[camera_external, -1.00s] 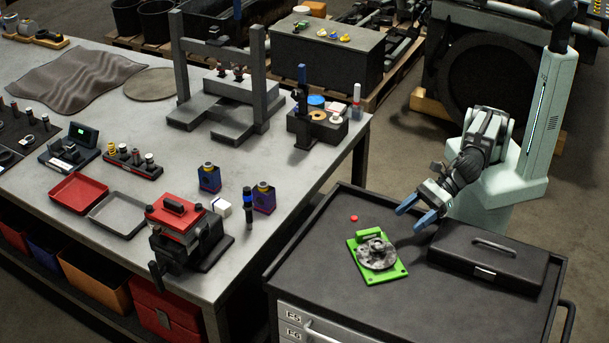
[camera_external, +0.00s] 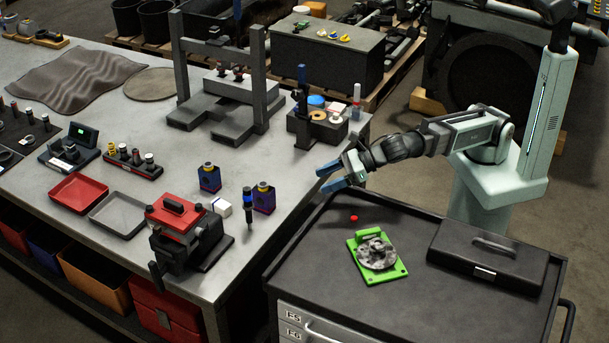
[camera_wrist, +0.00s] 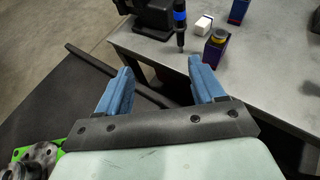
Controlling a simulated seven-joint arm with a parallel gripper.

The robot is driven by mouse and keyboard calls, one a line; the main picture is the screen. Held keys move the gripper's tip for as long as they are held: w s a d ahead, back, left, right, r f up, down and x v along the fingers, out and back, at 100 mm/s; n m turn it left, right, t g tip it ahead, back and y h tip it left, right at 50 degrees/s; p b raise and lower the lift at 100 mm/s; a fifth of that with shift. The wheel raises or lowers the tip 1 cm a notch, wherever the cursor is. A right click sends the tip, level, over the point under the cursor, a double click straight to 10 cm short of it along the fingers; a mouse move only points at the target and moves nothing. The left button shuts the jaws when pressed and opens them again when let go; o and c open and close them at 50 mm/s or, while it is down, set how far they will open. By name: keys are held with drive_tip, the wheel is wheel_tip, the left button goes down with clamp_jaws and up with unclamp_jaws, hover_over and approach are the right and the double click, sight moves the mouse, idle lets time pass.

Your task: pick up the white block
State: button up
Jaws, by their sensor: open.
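The white block (camera_external: 222,208) lies on the grey workbench, between the red-topped black device and the blue bottles. It also shows in the wrist view (camera_wrist: 203,25), beyond my fingers and near the bench edge. My gripper (camera_external: 331,176) is open with blue fingers and nothing between them. It hangs over the gap between the cart and the bench, to the right of the white block and apart from it. In the wrist view my gripper (camera_wrist: 160,85) points toward the bench, with the block ahead and slightly right.
A dark screwdriver-like tool with a blue band (camera_external: 248,207) stands beside the block. Two blue bottles (camera_external: 209,178) (camera_external: 264,197) and the red-topped device (camera_external: 178,222) are close by. The cart (camera_external: 330,265) holds a green plate with a metal part (camera_external: 376,254) and a black case (camera_external: 487,257).

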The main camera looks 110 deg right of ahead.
drive_tip(key=w+d+f+m+g+h, duration=0.1)
drive_tip(key=w+d+m+g, duration=0.35)
drive_tip(key=w+d, duration=0.9)
drive_tip(key=w+d+m+g+h, duration=0.1)
drive_tip(key=w+d+m, duration=0.85)
drive_tip(key=w, duration=0.65)
drive_tip(key=m+g+y, duration=0.4)
drive_tip(key=m+g, duration=0.4)
drive_tip(key=m, duration=2.3)
hover_over(221, 203)
wheel_tip(221, 203, down, 3)
wheel_tip(221, 203, down, 14)
drive_tip(key=shift+r, duration=0.2)
drive_tip(key=shift+d, duration=0.1)
drive_tip(key=c, duration=1.1)
